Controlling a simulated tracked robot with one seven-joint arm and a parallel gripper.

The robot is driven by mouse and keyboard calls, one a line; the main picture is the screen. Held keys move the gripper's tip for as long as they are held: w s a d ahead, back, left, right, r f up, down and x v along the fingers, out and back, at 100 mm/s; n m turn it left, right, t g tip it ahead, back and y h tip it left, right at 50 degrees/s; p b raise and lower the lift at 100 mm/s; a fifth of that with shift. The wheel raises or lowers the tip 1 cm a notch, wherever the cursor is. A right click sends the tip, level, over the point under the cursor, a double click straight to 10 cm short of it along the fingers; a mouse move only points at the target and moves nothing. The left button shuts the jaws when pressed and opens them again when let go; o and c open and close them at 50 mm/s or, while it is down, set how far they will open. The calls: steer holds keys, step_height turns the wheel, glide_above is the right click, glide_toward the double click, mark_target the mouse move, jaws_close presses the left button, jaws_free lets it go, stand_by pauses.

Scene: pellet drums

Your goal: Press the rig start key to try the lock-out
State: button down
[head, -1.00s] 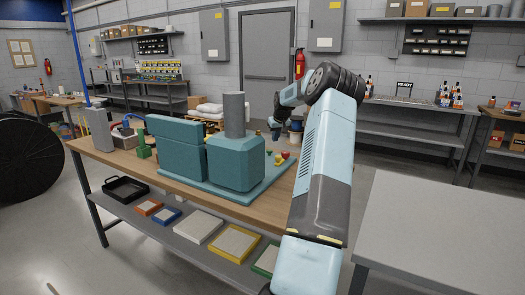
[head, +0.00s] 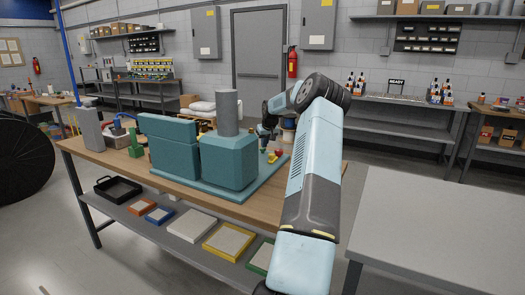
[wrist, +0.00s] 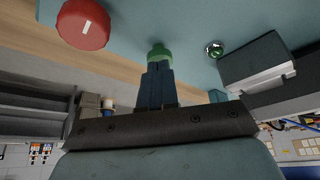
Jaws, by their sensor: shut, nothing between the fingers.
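The teal rig (head: 228,160) stands on a teal base plate on the wooden bench. Small controls sit at its right end, partly hidden by my arm; a red knob (head: 279,152) shows there. In the wrist view a green round key (wrist: 159,50) stands on the teal surface, with a large red knob (wrist: 83,24) to its left and a small shiny metal round (wrist: 214,48) to its right. My gripper (wrist: 157,66) is shut and empty, its fingertips right at the green key. I cannot tell whether they press it. In the head view my gripper (head: 263,137) is low over the controls.
A dark block with a pale edge (wrist: 262,75) is close right of the gripper in the wrist view. A grey table (head: 435,225) stands at the front right. A black tray (head: 121,189) and coloured trays lie on the shelf under the bench.

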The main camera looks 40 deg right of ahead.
steer(key=shift+w+f, duration=0.2)
steer(key=shift+f, duration=0.75)
steer(key=shift+s, duration=0.1)
steer(key=shift+s+a+r, duration=0.2)
steer(key=shift+s+r, duration=0.05)
steer(key=shift+s, duration=0.45)
steer(key=shift+s+a+r, duration=0.15)
steer(key=shift+s+r, duration=0.1)
steer(key=shift+s, duration=0.45)
steer(key=shift+r, duration=0.1)
steer(key=v, duration=1.3)
steer(key=shift+r, duration=0.2)
steer(key=shift+s+a, duration=0.1)
